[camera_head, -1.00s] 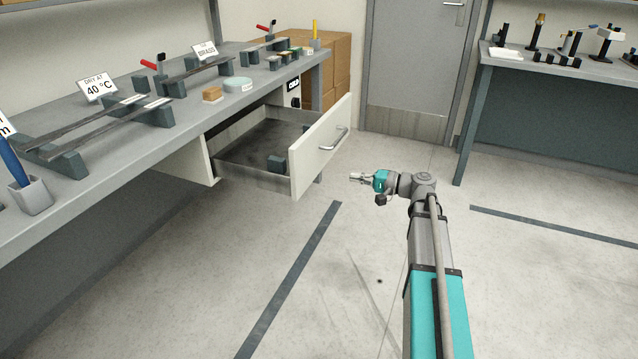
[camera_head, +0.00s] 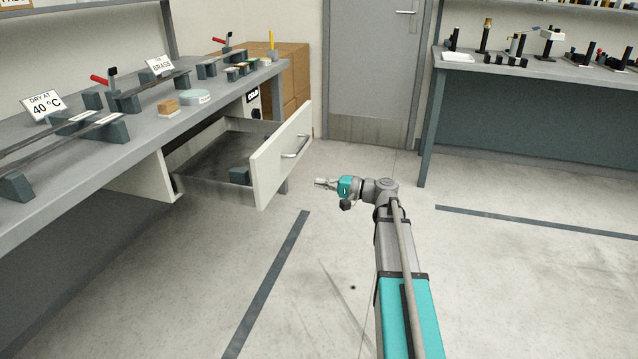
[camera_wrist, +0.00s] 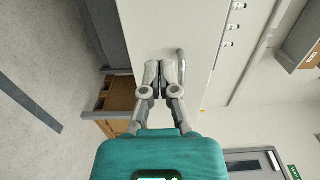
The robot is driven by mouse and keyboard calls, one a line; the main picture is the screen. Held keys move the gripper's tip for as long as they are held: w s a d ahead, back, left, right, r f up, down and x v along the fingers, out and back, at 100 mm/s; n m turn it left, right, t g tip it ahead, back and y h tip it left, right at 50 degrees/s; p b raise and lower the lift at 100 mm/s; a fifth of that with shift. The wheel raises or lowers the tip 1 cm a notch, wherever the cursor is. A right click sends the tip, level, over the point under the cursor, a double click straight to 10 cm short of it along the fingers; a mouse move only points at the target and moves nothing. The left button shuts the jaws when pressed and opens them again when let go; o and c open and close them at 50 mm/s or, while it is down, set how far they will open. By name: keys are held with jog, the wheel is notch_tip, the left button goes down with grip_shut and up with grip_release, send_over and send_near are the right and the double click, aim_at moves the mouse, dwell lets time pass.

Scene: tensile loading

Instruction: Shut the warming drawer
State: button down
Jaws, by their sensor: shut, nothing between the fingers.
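The warming drawer (camera_head: 264,181) stands pulled out from under the workbench, its white front facing right toward my arm. A metal bar handle (camera_head: 296,146) is on that front. A dark block (camera_head: 239,174) lies inside the drawer. My gripper (camera_head: 319,183) is shut and empty, to the right of the drawer front and a little below the handle in the head view. In the wrist view my gripper (camera_wrist: 163,66) points at the white drawer front (camera_wrist: 158,25), with the handle (camera_wrist: 181,68) just right of the fingertips. Whether they touch the front, I cannot tell.
The workbench (camera_head: 140,140) carries bars on blocks, signs and small dishes. Cardboard boxes (camera_head: 290,75) stand at its far end, near a grey door (camera_head: 372,70). A second bench (camera_head: 520,70) is at the right. The floor around my arm is clear.

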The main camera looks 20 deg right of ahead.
aim_at(274, 175)
jog(key=x, duration=1.2)
jog(key=shift+w+a, duration=0.2)
jog(key=shift+a, duration=0.05)
jog(key=shift+d, duration=0.25)
jog(key=shift+w+a, duration=0.15)
jog(key=shift+a, duration=0.1)
